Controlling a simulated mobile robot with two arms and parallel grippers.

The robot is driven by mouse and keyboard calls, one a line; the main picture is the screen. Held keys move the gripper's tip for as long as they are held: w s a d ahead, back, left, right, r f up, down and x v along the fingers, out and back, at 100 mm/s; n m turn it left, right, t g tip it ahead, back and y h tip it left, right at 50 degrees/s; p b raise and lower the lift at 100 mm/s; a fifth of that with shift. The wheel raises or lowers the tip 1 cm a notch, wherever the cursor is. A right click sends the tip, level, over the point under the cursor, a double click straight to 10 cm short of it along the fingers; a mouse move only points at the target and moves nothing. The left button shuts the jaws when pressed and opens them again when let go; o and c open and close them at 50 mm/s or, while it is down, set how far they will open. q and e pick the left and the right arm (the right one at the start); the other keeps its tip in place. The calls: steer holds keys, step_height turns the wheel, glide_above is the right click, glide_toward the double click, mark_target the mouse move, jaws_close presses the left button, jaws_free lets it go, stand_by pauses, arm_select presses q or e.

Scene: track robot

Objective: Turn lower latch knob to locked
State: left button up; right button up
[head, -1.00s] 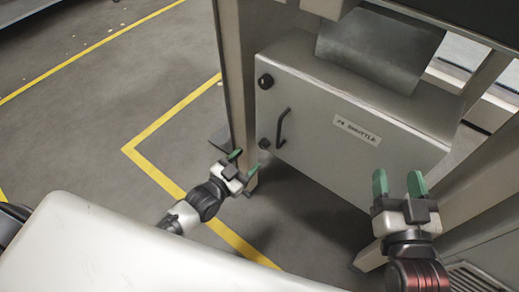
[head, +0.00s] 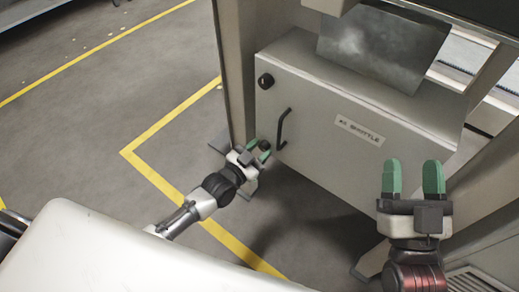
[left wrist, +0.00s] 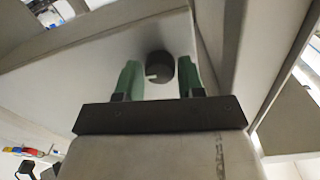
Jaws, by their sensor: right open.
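The lower latch knob (head: 265,145) is a small black round knob low on the left edge of the grey cabinet door (head: 330,165). My left gripper (head: 257,147) is open at the knob, with green fingers. In the left wrist view the knob (left wrist: 160,66) shows between the two fingertips of the left gripper (left wrist: 159,75), with small gaps on both sides. A pale mark on the knob points left there. I cannot tell whether the fingers reach around it. My right gripper (head: 412,180) is open and empty, in front of the door's right part.
An upper black knob (head: 266,81) and a black bar handle (head: 283,128) are on the same door, above and right of the lower knob. A grey frame post (head: 235,70) stands just left of the cabinet. Yellow-lined floor (head: 150,133) at left is clear.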

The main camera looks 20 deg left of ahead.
arm_select(q)
steer(key=c, duration=0.5)
